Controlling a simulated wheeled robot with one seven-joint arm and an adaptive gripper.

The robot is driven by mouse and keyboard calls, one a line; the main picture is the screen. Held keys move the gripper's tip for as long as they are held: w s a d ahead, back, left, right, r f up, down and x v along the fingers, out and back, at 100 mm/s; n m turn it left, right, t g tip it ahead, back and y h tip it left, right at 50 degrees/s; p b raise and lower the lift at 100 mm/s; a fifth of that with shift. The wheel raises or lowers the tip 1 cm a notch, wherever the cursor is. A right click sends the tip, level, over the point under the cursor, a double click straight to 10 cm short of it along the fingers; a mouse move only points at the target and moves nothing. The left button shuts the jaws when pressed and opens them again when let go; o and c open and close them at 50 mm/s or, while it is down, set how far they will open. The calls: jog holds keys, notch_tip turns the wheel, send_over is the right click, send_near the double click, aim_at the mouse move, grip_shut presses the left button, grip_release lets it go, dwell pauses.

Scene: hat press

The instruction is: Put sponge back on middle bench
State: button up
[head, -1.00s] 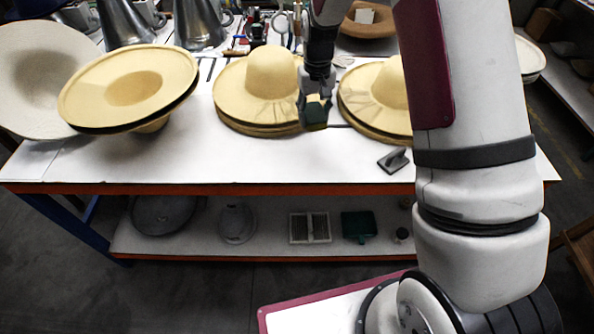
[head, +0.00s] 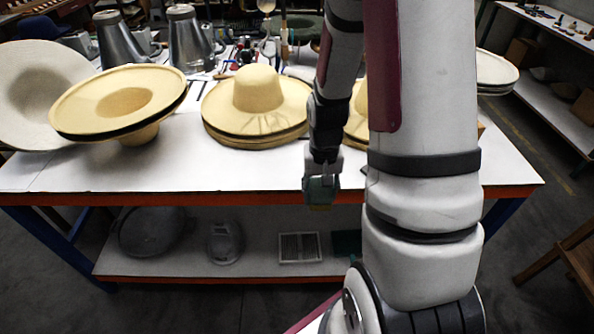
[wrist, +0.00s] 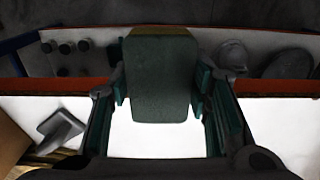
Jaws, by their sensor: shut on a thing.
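My gripper (head: 322,185) is shut on the sponge (head: 320,206). In the head view they are at the front edge of the white bench (head: 240,178), to the right of the middle hats. In the wrist view the sponge (wrist: 160,85) is a dark green block with a yellowish strip at its far end. It sits between the two fingers of the gripper (wrist: 160,92). Most of the sponge is hidden by the fingers in the head view.
Stacked yellow hats (head: 255,95) and a tilted yellow hat (head: 118,105) stand on the bench. A grey handled tool (wrist: 58,130) lies on the bench. The lower shelf (head: 200,265) holds a grey iron-like object (head: 224,243) and a slotted white tray (head: 299,247).

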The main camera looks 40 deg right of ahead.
send_over(300, 173)
jog(key=shift+f, duration=0.7)
jog(key=shift+f+p, duration=0.55)
jog(key=shift+f, duration=1.25)
jog(key=shift+f, duration=0.1)
jog(key=o, duration=1)
